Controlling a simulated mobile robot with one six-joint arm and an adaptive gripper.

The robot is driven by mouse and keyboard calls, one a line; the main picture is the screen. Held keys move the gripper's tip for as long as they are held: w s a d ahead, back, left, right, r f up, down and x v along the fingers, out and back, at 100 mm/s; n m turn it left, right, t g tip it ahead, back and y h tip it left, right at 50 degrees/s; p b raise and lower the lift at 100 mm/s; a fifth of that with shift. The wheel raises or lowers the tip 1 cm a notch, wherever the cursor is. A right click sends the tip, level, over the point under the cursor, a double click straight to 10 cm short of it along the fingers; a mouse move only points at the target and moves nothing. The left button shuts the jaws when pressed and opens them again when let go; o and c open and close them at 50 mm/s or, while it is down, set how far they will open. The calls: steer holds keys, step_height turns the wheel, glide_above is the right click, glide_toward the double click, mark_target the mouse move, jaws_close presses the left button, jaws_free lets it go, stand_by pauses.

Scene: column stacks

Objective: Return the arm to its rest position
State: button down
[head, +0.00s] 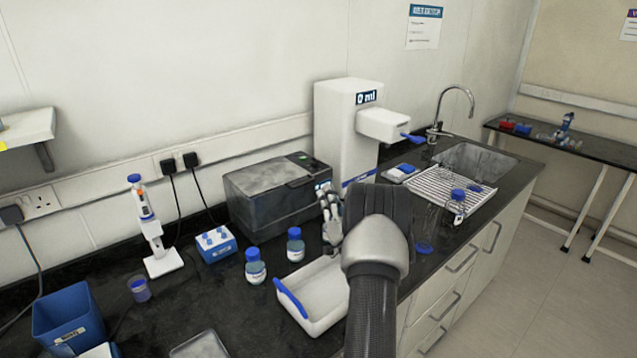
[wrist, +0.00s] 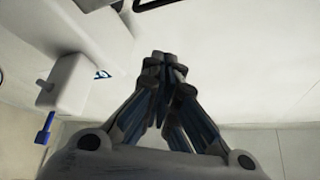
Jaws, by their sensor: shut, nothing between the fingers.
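My gripper (head: 330,218) is in the middle of the head view, at the end of my grey arm, raised above the black bench. In the wrist view my gripper (wrist: 162,62) has its fingertips together with nothing between them. The wrist view looks past the fingers to the pale wall or ceiling, with the white dispenser at its left. My arm hides part of the bench and part of the white tray.
The white tray (head: 322,296) with blue handles lies just below my gripper. Two blue-capped bottles (head: 255,268) stand left of it. A grey box-shaped device (head: 262,195) and the white dispenser (head: 335,130) stand behind. A drying rack (head: 440,186) and sink (head: 478,160) are at right.

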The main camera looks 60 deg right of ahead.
steer(key=shift+s+a+f, duration=0.2)
steer(key=shift+s+f, duration=0.2)
steer(key=shift+s, duration=0.2)
steer(key=w+a+r+n+g+y, duration=0.3)
steer(key=w+a+r, duration=0.5)
steer(key=w, duration=0.4)
steer(key=a+r+n+g+y, duration=0.2)
steer(key=a, duration=0.7)
steer(key=a+r+n+g+y, duration=0.2)
steer(key=a, duration=0.7)
steer(key=s+a+n+g+y, duration=0.1)
steer(key=s+a, duration=0.4)
steer(key=a, duration=0.2)
steer(key=s+a+n+g+y, duration=0.15)
steer(key=s+a, duration=0.25)
steer(key=a, duration=0.4)
steer(key=s+a+f+n+g+y, duration=0.1)
steer(key=s+a+f+n+g, duration=0.1)
steer(key=s+a, duration=0.4)
steer(key=s+a+f+n+g+y, duration=0.2)
steer(key=s+a, duration=0.5)
steer(key=s, duration=0.7)
steer(key=shift+f+g, duration=0.45)
steer(key=shift+f, duration=0.4)
